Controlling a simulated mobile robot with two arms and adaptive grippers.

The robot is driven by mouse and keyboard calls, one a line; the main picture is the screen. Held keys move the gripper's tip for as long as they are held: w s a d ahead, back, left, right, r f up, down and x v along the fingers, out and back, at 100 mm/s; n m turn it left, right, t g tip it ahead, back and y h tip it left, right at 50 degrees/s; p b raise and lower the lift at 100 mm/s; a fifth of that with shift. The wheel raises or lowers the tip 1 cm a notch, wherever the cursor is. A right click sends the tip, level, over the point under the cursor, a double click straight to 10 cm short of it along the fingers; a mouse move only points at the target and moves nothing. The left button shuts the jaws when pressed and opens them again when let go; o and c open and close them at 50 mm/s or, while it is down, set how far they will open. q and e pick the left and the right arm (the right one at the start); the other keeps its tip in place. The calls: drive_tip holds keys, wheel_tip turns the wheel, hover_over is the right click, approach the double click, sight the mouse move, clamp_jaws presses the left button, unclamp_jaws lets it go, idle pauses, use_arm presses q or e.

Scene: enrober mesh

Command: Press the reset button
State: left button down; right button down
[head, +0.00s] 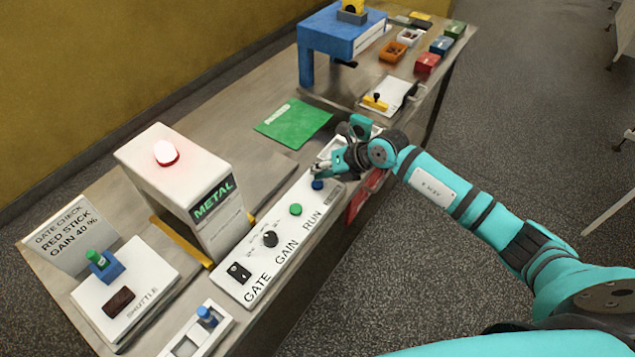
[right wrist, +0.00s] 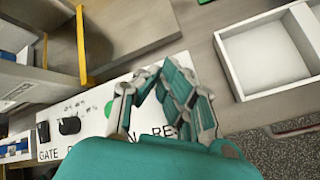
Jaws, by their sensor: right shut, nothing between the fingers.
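The white control panel (head: 270,245) lies along the table's front edge, with labels GATE, GAIN and RUN readable. A blue button (head: 317,184) sits at its far end, past the green RUN button (head: 296,209). My right gripper (head: 320,168) is shut and empty, its fingertips just above and beside the blue button; I cannot tell whether they touch. In the right wrist view the gripper (right wrist: 148,78) is over the panel, partly covering a label beginning "RE", and the blue button is hidden. My left gripper is not in view.
A white METAL housing (head: 190,185) with a lit red lamp (head: 166,153) stands behind the panel. A green mat (head: 293,123) lies beyond. A white open tray (right wrist: 265,55) is right of the gripper in the wrist view. A shuttle box (head: 125,290) sits at the near left.

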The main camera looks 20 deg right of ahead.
sight(319, 182)
drive_tip(key=shift+f, duration=0.35)
drive_tip(key=shift+f+b, duration=0.5)
drive_tip(key=shift+f, duration=0.05)
idle(0.5)
drive_tip(key=shift+r, duration=0.1)
drive_tip(key=shift+r+p, duration=0.85)
wheel_tip(319, 182, up, 5)
drive_tip(key=p, duration=0.4)
drive_tip(key=shift+r, duration=0.1)
idle(0.7)
